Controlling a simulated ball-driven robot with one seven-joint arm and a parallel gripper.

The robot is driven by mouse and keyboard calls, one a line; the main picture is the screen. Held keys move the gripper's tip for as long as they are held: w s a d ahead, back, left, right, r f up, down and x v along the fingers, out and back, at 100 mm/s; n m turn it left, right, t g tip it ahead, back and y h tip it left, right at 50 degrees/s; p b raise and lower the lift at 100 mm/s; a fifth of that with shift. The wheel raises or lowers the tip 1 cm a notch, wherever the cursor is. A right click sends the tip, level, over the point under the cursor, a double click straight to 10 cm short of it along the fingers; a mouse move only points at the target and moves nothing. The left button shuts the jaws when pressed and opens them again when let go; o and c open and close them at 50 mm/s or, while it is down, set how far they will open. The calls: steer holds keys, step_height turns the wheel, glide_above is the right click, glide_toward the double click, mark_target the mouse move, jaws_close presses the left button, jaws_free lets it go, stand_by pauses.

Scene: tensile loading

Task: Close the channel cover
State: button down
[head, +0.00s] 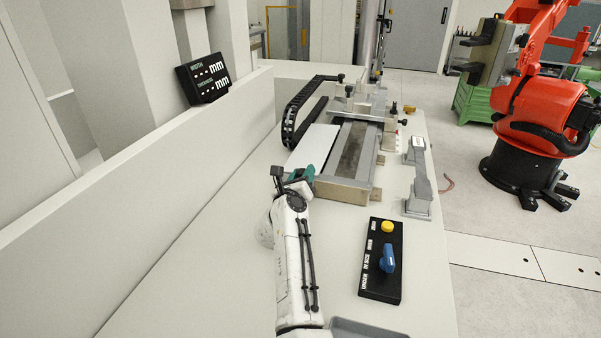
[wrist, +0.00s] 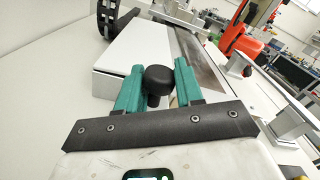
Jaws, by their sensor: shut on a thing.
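The channel cover (head: 313,147) is a flat white panel lying left of the long grey channel (head: 351,151), whose top is open to view. The cover also shows in the wrist view (wrist: 135,47), beyond my fingers, with the channel (wrist: 186,48) to its right. My gripper (head: 299,180) is at the near end of the cover. In the wrist view its teal fingers (wrist: 158,92) are shut on a black round knob (wrist: 158,78), one finger on each side. The knob's foot is partly hidden, so its join to the cover cannot be seen.
A black cable chain (head: 296,112) curves along the cover's far left. A metal fixture (head: 357,103) stands across the far end. A black control box (head: 381,262) with yellow and blue knobs and grey brackets (head: 418,195) lie to the right.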

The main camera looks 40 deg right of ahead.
steer(key=shift+s+f, duration=0.15)
steer(key=shift+f, duration=0.55)
steer(key=c, duration=0.8)
jaws_free()
step_height(320, 180, up, 5)
steer(key=p, duration=0.5)
steer(key=shift+s+f, duration=0.1)
steer(key=shift+f, duration=0.1)
steer(key=shift+s+a+r+p, duration=0.1)
steer(key=shift+s+r+p, duration=0.3)
steer(key=shift+r+p, duration=0.45)
steer(key=shift+o, duration=0.3)
steer(key=shift+s+a+p, duration=0.1)
steer(key=shift+s+p, duration=0.2)
steer(key=shift+p, duration=0.1)
steer(key=s+r, duration=0.4)
steer(key=shift+s+a, duration=0.1)
steer(key=shift+a, duration=0.2)
steer(key=shift+c, duration=0.3)
steer(key=s+a+r, duration=0.2)
steer(key=s+r, duration=0.1)
steer(key=s, duration=0.4)
steer(key=shift+s+r, duration=0.25)
steer(key=shift+s, duration=0.1)
steer(key=shift+a, duration=0.1)
